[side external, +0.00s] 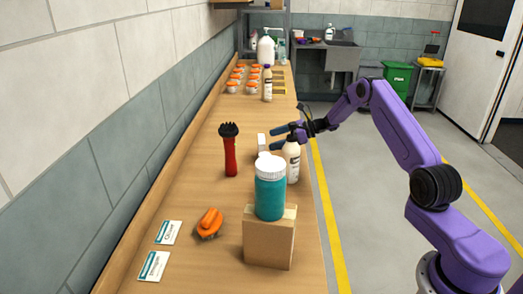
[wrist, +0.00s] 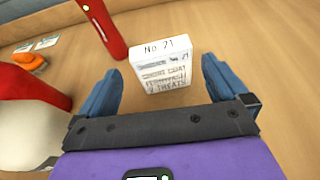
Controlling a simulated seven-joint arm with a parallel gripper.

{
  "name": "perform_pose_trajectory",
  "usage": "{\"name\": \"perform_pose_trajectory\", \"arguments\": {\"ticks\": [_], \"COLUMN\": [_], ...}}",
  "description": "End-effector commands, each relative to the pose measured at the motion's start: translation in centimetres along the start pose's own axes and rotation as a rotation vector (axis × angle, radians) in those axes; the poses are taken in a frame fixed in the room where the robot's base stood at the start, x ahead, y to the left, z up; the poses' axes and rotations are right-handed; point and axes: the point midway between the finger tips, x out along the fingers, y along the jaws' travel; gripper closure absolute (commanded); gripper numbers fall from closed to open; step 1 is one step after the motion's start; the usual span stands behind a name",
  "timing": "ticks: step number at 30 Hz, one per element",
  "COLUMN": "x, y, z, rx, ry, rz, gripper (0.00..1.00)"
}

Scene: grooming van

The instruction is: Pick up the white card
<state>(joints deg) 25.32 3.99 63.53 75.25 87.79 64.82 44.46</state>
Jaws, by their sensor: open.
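A white card (wrist: 162,75) with printed lines, headed "No 21", stands upright on the wooden bench in the wrist view. It has some thickness, like a small block. In the side view the white card (side external: 262,142) is small and partly covered by things in front of it. My gripper (side external: 277,139) is open just to its right, low over the bench. In the wrist view the blue fingers of my gripper (wrist: 162,68) are apart, one on each side of the card, with visible gaps. Two flat white and teal cards (side external: 168,232) (side external: 153,265) lie at the near left.
A pale pump bottle (side external: 292,162) stands close by my gripper. A red clipper-like tool (side external: 230,155) stands left of the card. Nearer are a teal jar (side external: 270,192) on a cardboard box (side external: 268,242) and an orange brush (side external: 209,222). Several orange-topped jars (side external: 236,82) stand farther back.

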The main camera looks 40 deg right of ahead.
Motion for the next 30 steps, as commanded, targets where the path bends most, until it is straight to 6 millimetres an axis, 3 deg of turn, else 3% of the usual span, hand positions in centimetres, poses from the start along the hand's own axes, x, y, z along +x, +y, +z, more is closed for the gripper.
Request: {"name": "perform_pose_trajectory", "arguments": {"ticks": [8, 16, 26, 27, 30], "x": [2.0, 5.5, 6.2, 6.2, 6.2], "y": [0.0, -0.2, -0.2, -0.2, -0.2], "z": [-0.1, -0.5, -0.5, -0.5, -0.5], "rx": [0.001, 0.0, 0.001, 0.001, 0.001], "ry": [0.0, 0.0, 0.0, 0.0, 0.0], "rz": [0.002, 0.001, -0.001, -0.001, -0.001], "gripper": [0.0, 0.0, 0.0, 0.06, 0.39]}}
